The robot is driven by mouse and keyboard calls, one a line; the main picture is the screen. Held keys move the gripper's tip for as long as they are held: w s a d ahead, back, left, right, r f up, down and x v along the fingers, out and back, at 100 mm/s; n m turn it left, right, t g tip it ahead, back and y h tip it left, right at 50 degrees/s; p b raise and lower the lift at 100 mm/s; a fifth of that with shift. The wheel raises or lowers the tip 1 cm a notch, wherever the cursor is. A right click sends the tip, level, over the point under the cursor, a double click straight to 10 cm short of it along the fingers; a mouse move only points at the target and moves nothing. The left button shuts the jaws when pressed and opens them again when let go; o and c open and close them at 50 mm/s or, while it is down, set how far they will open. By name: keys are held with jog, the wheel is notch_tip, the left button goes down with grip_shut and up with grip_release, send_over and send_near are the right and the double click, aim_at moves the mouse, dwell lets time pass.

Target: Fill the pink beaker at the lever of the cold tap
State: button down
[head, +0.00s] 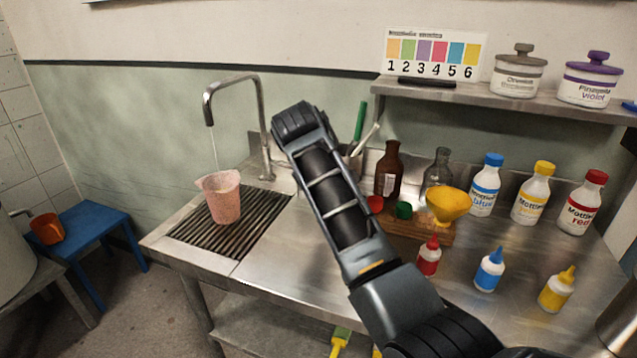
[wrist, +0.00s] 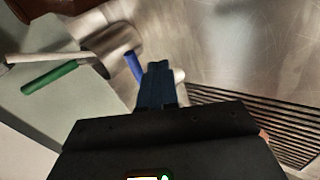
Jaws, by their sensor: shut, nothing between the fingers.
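The pink beaker (head: 223,204) stands upright on the drain grate under the spout of the tap (head: 262,125). A thin stream of water (head: 214,148) falls from the spout into it; its water level is hard to tell. In the wrist view, my gripper (wrist: 157,72) is shut and empty. Just left of its fingertips is a short blue bar (wrist: 134,66), which looks like the cold tap's lever; I cannot tell whether they touch. In the head view my arm hides the gripper and the lever.
A metal cup (wrist: 112,50) with a green-handled tool (wrist: 55,75) stands close to the gripper. Brown (head: 389,170) and clear bottles, a yellow funnel (head: 449,204) and dye bottles crowd the counter at right. The ribbed drain grate (head: 262,220) has free room around the beaker.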

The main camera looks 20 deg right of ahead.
jog(key=s+a+t+h, duration=0.1)
jog(key=a, duration=0.1)
jog(key=s+a+f+t+h+b, duration=0.1)
jog(key=h, duration=0.1)
jog(key=shift+s+a+f, duration=0.1)
jog(key=shift+s+a, duration=0.25)
jog(key=shift+s, duration=0.05)
jog(key=s+a+r+t+h, duration=0.2)
jog(key=s+a+t+h, duration=0.1)
jog(key=s+a, duration=0.15)
jog(key=shift+n, duration=0.3)
jog(key=x, duration=0.9)
jog(key=p+x, duration=0.1)
jog(key=x, duration=0.3)
jog(key=shift+w+d+r, duration=0.15)
jog(key=shift+w+r, duration=0.15)
jog(key=shift+w, duration=0.15)
